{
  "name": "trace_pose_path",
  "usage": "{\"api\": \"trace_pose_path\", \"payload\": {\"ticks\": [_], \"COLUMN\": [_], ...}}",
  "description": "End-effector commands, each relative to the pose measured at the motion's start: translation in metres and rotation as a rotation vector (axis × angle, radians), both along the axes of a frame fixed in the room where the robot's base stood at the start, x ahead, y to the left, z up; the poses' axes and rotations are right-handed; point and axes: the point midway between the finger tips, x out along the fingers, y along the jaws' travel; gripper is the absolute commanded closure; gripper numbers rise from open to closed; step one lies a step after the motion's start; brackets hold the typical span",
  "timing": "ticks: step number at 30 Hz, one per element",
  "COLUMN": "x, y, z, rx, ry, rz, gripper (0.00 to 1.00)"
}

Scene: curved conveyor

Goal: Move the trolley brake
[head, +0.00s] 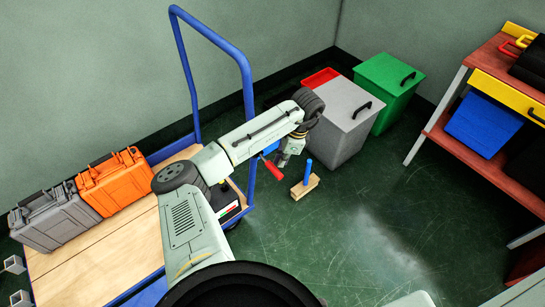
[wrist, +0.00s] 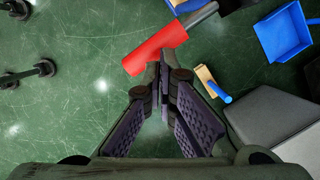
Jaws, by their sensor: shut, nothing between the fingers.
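The trolley (head: 120,255) has a wooden deck and a tall blue push handle (head: 247,85). Its brake lever has a red grip (head: 273,170) that sticks out beside the deck's right end. In the wrist view the red grip (wrist: 155,48) lies slanted just beyond my fingertips, with a grey shaft behind it. My gripper (head: 281,162) is beside the red grip in the head view. Its fingers (wrist: 163,70) are shut with nothing between them. The tips overlap the grip's edge in the wrist view; I cannot tell whether they touch. My arm hides part of the trolley's end.
Grey (head: 55,218) and orange (head: 110,180) cases stand on the deck. A brush with a blue handle (head: 308,172) is on the floor, with a blue dustpan (wrist: 282,34) nearby. Grey (head: 345,125) and green (head: 388,85) bins stand behind. Floor at right is clear before the workbench (head: 480,150).

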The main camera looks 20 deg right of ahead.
Motion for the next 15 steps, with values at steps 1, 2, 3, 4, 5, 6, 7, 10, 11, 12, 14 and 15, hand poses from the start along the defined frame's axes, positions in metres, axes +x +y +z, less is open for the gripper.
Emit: {"api": "trace_pose_path", "payload": {"ticks": [1, 2, 3, 4, 5, 6, 7, 10, 11, 12, 14, 15], "x": [-0.003, -0.004, -0.004, -0.004, -0.003, -0.003, -0.003, -0.003, -0.003, -0.003, -0.003, -0.004], "y": [-0.008, -0.010, -0.012, -0.012, -0.011, -0.011, -0.011, -0.011, -0.011, -0.012, -0.013, -0.014], "z": [0.007, 0.007, 0.006, 0.005, 0.005, 0.004, 0.004, 0.004, 0.005, 0.006, 0.010, 0.014], "rx": [-0.001, -0.002, -0.001, -0.001, -0.001, -0.001, -0.001, -0.001, -0.001, -0.001, -0.002, -0.002], "ry": [0.002, 0.002, 0.001, 0.001, 0.001, 0.001, 0.000, 0.000, 0.000, -0.001, 0.000, -0.001], "rz": [-0.003, -0.002, -0.001, 0.000, 0.001, 0.001, 0.001, 0.000, 0.000, 0.000, 0.000, 0.000], "gripper": [1.00, 1.00, 1.00, 1.00, 1.00, 1.00, 1.00, 1.00, 1.00, 1.00, 1.00, 1.00]}}
